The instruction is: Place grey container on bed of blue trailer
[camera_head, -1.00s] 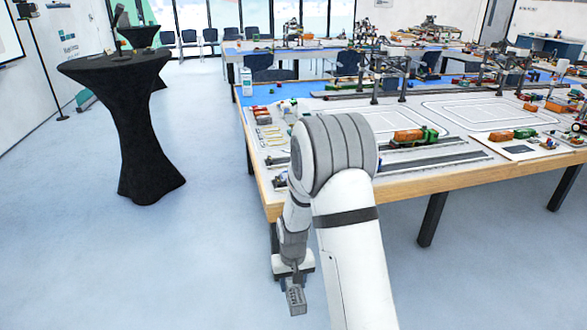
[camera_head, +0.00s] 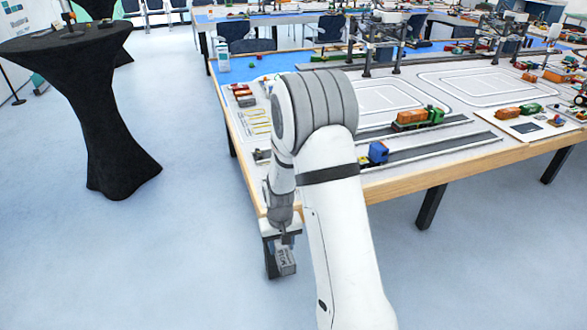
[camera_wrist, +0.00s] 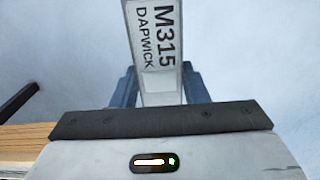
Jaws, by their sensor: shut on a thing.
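The small grey container (camera_head: 286,262) with dark lettering is held in my gripper (camera_head: 284,246), off the table's front left corner and above the floor. In the wrist view, the container (camera_wrist: 157,45) reads M315 DAPWICK, and the blue fingers of my gripper (camera_wrist: 160,88) stand on both sides of it, shut. A blue vehicle (camera_head: 378,152) stands on the dark lane near the table's front edge, just right of my arm. My arm hides what lies to its left, so I cannot tell the trailer's bed.
The wooden-edged table (camera_head: 470,165) carries a green truck with an orange load (camera_head: 418,118), gantry cranes (camera_head: 500,40) and small loose pieces at left. A black-draped round table (camera_head: 100,110) stands at left. Floor between them is clear.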

